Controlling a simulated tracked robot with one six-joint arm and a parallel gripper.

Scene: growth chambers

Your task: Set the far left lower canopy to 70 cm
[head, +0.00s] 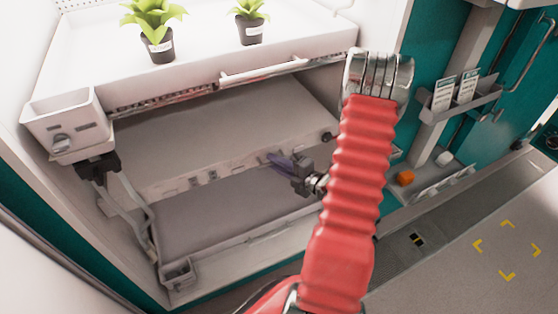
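A growth chamber with an open front fills the left half of the head view. A wide grey panel (215,128), which seems to be the lower canopy, hangs sloping in its lower bay. Its pale front edge (160,184) carries small fittings, and a dark knob (328,136) sits near its right end. I cannot read any height scale. My gripper (277,161) is at the panel's front edge, right of the middle. Its fingers are small and partly blurred against the panel; I cannot tell whether they touch it or are open.
A white upper shelf (88,72) holds two potted plants (157,40) (249,28). A white box (68,122) is on the left post. A lower tray (190,232) lies below the panel. A rack of cards (458,98) and an orange item (404,178) are right. Floor marked yellow (508,250) is clear.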

